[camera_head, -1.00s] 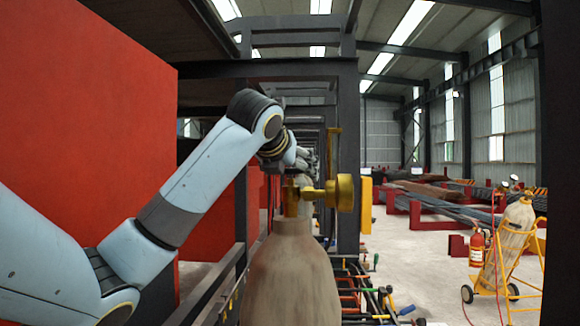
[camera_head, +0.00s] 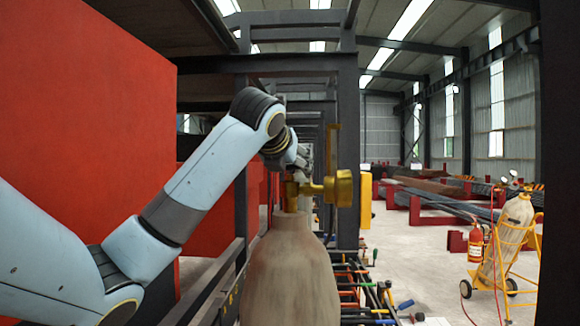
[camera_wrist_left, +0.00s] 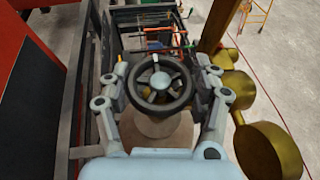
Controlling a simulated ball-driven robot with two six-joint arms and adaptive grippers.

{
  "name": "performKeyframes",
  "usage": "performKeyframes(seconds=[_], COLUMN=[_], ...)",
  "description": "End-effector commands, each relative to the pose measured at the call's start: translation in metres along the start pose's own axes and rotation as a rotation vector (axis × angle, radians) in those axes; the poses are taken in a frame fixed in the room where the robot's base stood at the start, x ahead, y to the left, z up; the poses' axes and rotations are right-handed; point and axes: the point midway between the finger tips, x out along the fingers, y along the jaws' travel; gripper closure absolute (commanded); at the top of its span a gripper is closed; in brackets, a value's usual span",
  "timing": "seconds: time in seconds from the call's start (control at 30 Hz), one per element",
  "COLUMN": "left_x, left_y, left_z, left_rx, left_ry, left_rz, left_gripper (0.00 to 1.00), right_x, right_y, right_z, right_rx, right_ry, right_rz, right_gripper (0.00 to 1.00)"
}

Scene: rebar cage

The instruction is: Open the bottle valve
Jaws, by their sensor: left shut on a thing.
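A beige gas bottle (camera_head: 288,272) stands upright in the lower middle of the head view, with a brass valve fitting (camera_head: 336,189) on its neck. In the left wrist view the black round handwheel of the bottle valve (camera_wrist_left: 160,98) sits between the two fingers of my left gripper (camera_wrist_left: 160,88). The fingers are shut on the wheel from both sides. The brass fitting also shows at the right of the wrist view (camera_wrist_left: 264,150). In the head view my left gripper (camera_head: 298,160) is at the bottle top, partly hidden behind my arm. My right gripper is in neither view.
A red wall panel (camera_head: 90,120) stands at the left, close to my left arm. Dark steel frames (camera_head: 347,150) rise behind the bottle. A rack with coloured tools (camera_head: 370,300) is right of it. A yellow cart with another bottle (camera_head: 512,245) stands on open floor at the right.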

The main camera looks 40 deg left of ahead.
Motion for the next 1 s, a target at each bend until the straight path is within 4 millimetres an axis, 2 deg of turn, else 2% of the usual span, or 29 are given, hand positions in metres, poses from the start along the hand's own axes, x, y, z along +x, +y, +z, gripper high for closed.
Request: performKeyframes(seconds=[0.37, 1.0], left_x=[-0.0002, 0.0005], left_y=[-0.0034, -0.0041], left_z=[-0.0002, 0.0010], left_rx=[-0.077, -0.302], left_ry=[0.003, 0.004], left_rz=[0.169, 0.727], left_gripper=[0.69, 0.69], right_x=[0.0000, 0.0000], right_y=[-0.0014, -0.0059], right_z=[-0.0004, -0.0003], right_rx=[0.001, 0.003], right_ry=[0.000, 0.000], right_rz=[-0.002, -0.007], right_gripper=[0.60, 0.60])
